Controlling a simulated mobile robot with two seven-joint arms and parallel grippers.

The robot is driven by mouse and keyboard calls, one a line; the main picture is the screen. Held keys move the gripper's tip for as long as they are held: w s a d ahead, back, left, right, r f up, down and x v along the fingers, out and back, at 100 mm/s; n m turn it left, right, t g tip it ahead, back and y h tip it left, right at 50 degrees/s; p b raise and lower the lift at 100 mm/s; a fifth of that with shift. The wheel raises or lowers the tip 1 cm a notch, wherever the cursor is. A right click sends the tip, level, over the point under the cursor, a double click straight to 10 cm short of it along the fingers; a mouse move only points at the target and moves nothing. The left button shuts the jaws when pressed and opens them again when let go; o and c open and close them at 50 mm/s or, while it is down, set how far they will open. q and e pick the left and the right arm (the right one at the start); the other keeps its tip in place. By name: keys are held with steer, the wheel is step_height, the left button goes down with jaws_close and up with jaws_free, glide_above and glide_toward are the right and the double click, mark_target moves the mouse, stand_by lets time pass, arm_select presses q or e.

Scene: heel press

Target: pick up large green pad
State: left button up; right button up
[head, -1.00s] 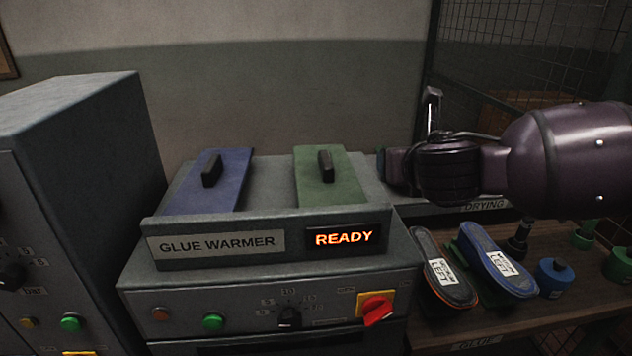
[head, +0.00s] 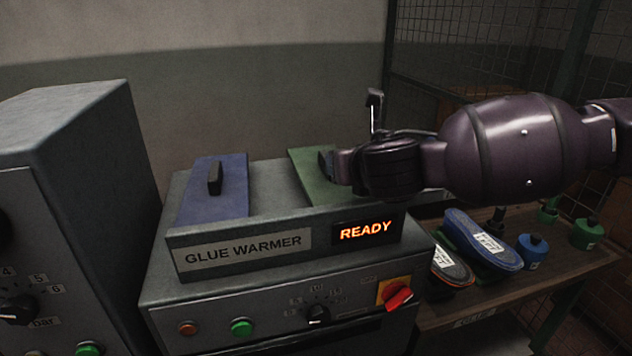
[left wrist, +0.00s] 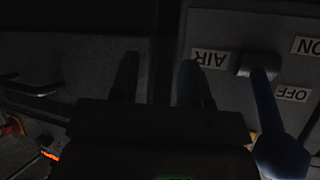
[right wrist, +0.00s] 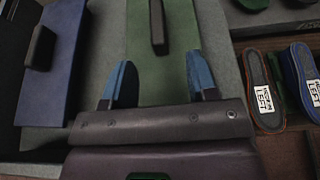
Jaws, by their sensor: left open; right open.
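The large green pad (head: 309,176) lies flat on the glue warmer's top, right of the blue pad, partly hidden by my right arm in the head view. In the right wrist view the green pad (right wrist: 167,80) has a black upright handle (right wrist: 157,25). My right gripper (right wrist: 160,82) is open and empty over the green pad, with the handle ahead of its blue-tipped fingers and not between them. My left gripper (left wrist: 158,82) is open and empty, facing a grey panel with an AIR label and a lever.
The blue pad (head: 216,190) with its black handle lies left on the glue warmer (head: 260,284), whose sign reads READY. A grey machine (head: 75,150) stands at left. A wire mesh is behind.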

mark_target(309, 163)
steer(key=shift+w+a+f, duration=0.1)
steer(key=shift+w+a, duration=0.05)
steer(key=shift+a, duration=0.05)
steer(key=x, duration=0.4)
steer(key=shift+w, duration=0.2)
steer(key=shift+p+x, duration=0.3)
steer(key=shift+x, duration=2.7)
steer(key=shift+a, duration=0.15)
jaws_close()
